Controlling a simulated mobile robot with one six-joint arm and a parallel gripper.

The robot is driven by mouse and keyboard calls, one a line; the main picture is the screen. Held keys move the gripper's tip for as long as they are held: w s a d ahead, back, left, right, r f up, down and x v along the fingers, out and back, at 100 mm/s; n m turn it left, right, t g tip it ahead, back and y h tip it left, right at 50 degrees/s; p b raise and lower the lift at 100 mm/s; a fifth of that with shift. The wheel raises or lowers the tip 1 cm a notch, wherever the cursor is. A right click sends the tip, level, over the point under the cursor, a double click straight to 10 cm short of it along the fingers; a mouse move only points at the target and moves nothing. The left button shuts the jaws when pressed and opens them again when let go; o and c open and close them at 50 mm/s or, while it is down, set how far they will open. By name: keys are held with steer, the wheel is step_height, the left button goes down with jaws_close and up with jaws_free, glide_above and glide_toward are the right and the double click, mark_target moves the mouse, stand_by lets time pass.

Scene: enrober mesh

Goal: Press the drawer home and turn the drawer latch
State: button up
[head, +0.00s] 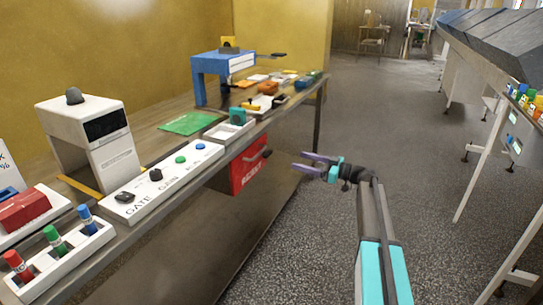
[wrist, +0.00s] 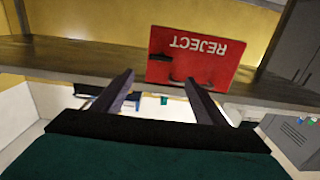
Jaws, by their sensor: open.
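The red drawer (head: 243,176), marked REJECT, sits under the front edge of the counter. It also shows, with its lettering upside down, in the wrist view (wrist: 215,68). A dark fitting (head: 267,153) shows on its face; I cannot tell whether it is the handle or the latch. I cannot tell how far out the drawer stands. My gripper (head: 299,162) is open and empty, to the right of the drawer face and apart from it. In the wrist view its two fingers (wrist: 160,78) point towards the drawer, whose face lies mostly beyond the right finger.
The counter (head: 170,134) carries a white control panel (head: 128,203) with knobs, a white machine (head: 88,135), a blue frame (head: 199,82) and a white tray with a teal block (head: 237,117). The floor (head: 300,235) right of the counter is clear. A grey-topped unit stands far right.

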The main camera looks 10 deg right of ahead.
mark_target(270, 154)
steer(key=x, duration=1.3)
steer(key=shift+w+a, duration=0.25)
steer(key=shift+a, duration=0.05)
steer(key=c, duration=1)
steer(key=shift+a, duration=0.2)
steer(key=shift+c, duration=0.3)
steer(key=shift+d, duration=0.15)
